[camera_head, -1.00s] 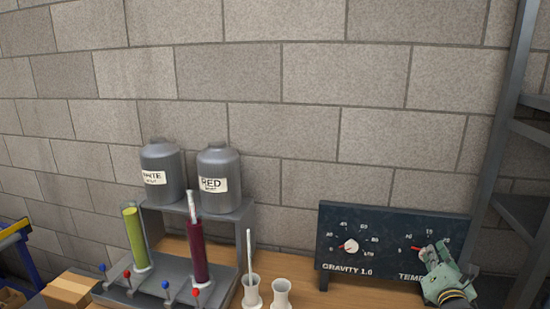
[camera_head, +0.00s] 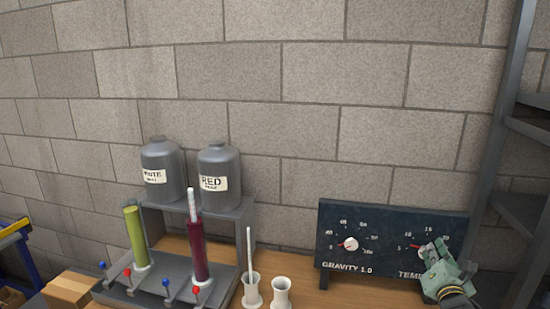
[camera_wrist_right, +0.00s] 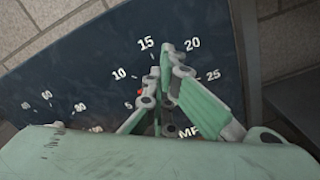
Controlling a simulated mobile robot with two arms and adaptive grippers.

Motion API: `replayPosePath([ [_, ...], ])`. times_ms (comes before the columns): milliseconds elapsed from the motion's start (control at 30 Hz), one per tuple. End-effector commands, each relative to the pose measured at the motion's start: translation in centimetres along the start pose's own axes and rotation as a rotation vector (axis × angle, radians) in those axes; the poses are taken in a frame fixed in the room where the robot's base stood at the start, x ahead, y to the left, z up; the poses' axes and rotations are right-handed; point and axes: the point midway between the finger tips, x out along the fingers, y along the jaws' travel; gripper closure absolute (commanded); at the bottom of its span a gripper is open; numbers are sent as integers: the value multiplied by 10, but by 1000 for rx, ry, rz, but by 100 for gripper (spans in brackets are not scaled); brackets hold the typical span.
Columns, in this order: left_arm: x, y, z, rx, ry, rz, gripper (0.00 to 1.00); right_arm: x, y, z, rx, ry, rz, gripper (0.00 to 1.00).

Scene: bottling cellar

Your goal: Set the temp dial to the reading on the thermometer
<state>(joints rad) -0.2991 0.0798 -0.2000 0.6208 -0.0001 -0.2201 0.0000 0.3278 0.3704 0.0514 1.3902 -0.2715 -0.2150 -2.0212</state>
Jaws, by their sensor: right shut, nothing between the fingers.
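The temp dial (camera_head: 415,246) is at the right of a dark panel (camera_head: 385,222), with white numbers around it. Its red pointer shows left of my right gripper (camera_head: 431,250), near the 5; its knob is mostly hidden by the fingers. In the right wrist view the fingers (camera_wrist_right: 168,68) are together in front of the dial face, below the 15 and 20, with a bit of red (camera_wrist_right: 140,92) beside them near the 10. My right gripper is shut and empty. A thin white rod, perhaps the thermometer (camera_head: 250,252), stands in a white cup (camera_head: 252,292); its reading is too small to tell.
A gravity dial (camera_head: 351,244) is left on the panel. A second white cup (camera_head: 281,292) stands beside the first. A rack holds green (camera_head: 135,236) and red (camera_head: 198,250) cylinders and two grey jugs (camera_head: 219,172). Metal shelving (camera_head: 500,130) rises close on the right.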

Motion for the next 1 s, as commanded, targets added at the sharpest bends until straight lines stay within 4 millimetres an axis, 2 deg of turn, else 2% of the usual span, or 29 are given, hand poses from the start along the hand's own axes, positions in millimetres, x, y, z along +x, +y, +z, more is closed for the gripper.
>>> replayPosePath([
  [33,1,0,0,0,-1,0,0,2,4,6,1,-11,10,100],
  [467,2,0,1,0,-2,0,0,2,2,3,1,-8,9,100],
  [1000,6,0,2,0,-2,0,0,1,-15,3,0,-5,5,100],
])
